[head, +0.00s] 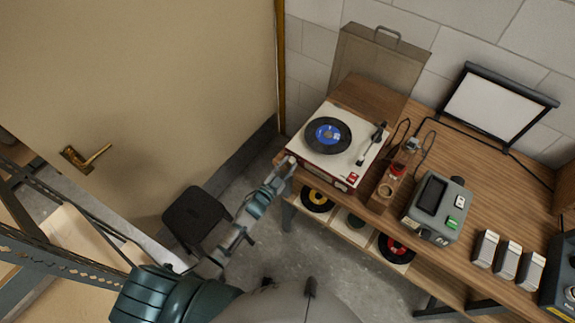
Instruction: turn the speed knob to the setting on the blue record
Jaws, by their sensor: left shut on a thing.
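The record player (338,150) stands on the wooden bench with its lid raised. The blue-labelled record (327,134) lies on its platter; the print on the label is too small to read. The tonearm (375,138) is at the right of the deck, off the record. My left gripper (287,163) is at the front left corner of the player, shut on what appears to be the speed knob on the front face. The fingers hide the knob, so its setting cannot be seen. My right gripper is not in view.
Records with yellow (317,199) and red labels (394,248) sit on the shelf below. A wooden stand (389,184) with a glass part, a grey device (437,207) and several white blocks (507,260) stand to the right. A black stool (194,215) is left of my arm.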

